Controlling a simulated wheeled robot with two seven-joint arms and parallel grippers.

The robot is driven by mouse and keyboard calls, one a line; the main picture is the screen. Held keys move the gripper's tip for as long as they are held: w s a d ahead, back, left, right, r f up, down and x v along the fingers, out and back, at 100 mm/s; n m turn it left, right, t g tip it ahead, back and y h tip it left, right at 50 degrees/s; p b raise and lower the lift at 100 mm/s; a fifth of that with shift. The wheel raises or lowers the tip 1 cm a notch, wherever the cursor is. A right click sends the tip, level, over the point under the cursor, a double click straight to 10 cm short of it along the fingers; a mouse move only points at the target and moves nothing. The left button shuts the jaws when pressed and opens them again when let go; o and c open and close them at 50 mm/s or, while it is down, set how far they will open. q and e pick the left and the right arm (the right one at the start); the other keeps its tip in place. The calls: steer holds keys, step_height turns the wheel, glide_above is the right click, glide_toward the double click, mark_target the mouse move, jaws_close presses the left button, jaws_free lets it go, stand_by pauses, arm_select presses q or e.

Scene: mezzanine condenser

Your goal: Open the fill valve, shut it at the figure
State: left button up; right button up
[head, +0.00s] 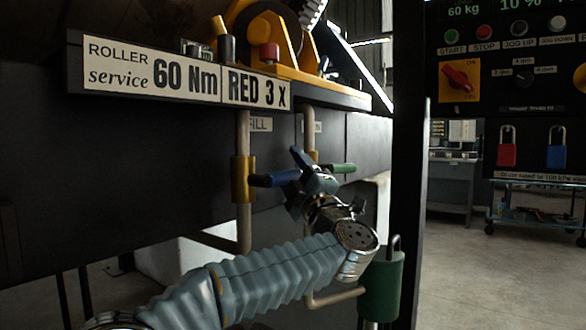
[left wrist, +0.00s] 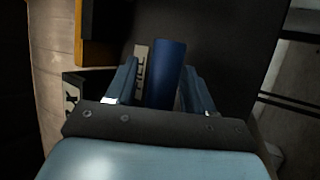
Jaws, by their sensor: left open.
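The fill valve's blue lever (head: 275,179) sticks out to the right from a brass valve body (head: 243,180) on a vertical pipe. A FILL label (head: 259,125) is above it, partly hidden by the sign plate. My left gripper (head: 309,171) is open at the lever's free end. In the left wrist view the blue lever (left wrist: 167,75) lies between the spread fingers of the gripper (left wrist: 160,85), nearer the right finger; contact cannot be told. The FILL label (left wrist: 141,70) shows beside it. A panel readout (head: 464,11) shows 60 kg. My right gripper is not in view.
A second valve with a green lever (head: 342,168) sits close behind my left gripper on another pipe (head: 310,135). A sign ledge (head: 180,75) overhangs the pipes. A green canister (head: 380,285) is below right. A dark post (head: 408,200) stands right; floor beyond is open.

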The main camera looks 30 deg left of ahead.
arm_select(q)
jaws_close()
steer(key=shift+f, duration=0.15)
